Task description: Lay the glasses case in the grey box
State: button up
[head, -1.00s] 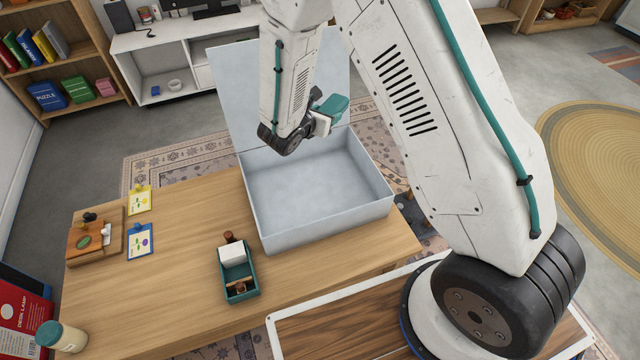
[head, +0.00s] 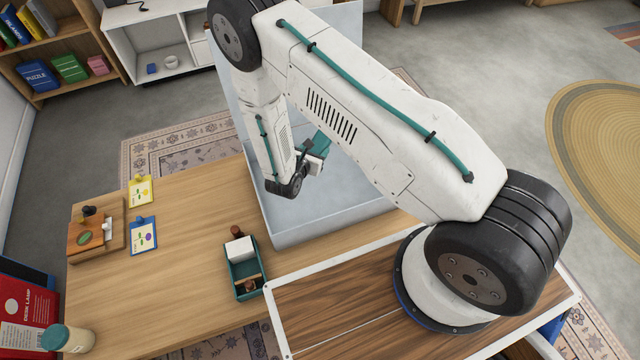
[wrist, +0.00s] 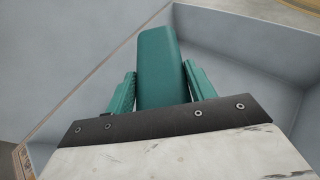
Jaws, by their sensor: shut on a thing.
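My gripper (head: 312,160) is shut on the teal glasses case (head: 320,143), which is partly hidden by the gripper in the head view. In the wrist view the case (wrist: 160,65) sits between the two teal fingers and points away from the gripper. The grey box (head: 335,228) stands open on the wooden table, with its lid (head: 232,100) raised at the back. In the head view the case shows against the box's opening; its exact height is hard to tell. My arm hides much of the box. The box's inner wall (wrist: 250,45) shows right of the case.
A small teal tray (head: 243,285) with a white block stands left of the box. Two cards (head: 143,235) and a wooden board (head: 80,255) lie further left. A jar (head: 68,338) stands at the near left. Bare table lies between them.

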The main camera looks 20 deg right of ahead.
jog(key=shift+s+a+f, duration=0.1)
jog(key=shift+s+f, duration=0.05)
jog(key=shift+f, duration=2.7)
jog(key=shift+s+f, duration=0.15)
jog(key=shift+f, duration=2.65)
jog(key=shift+f, duration=0.15)
jog(key=shift+f, duration=0.5)
jog(key=o, duration=1)
jog(key=shift+o, duration=0.2)
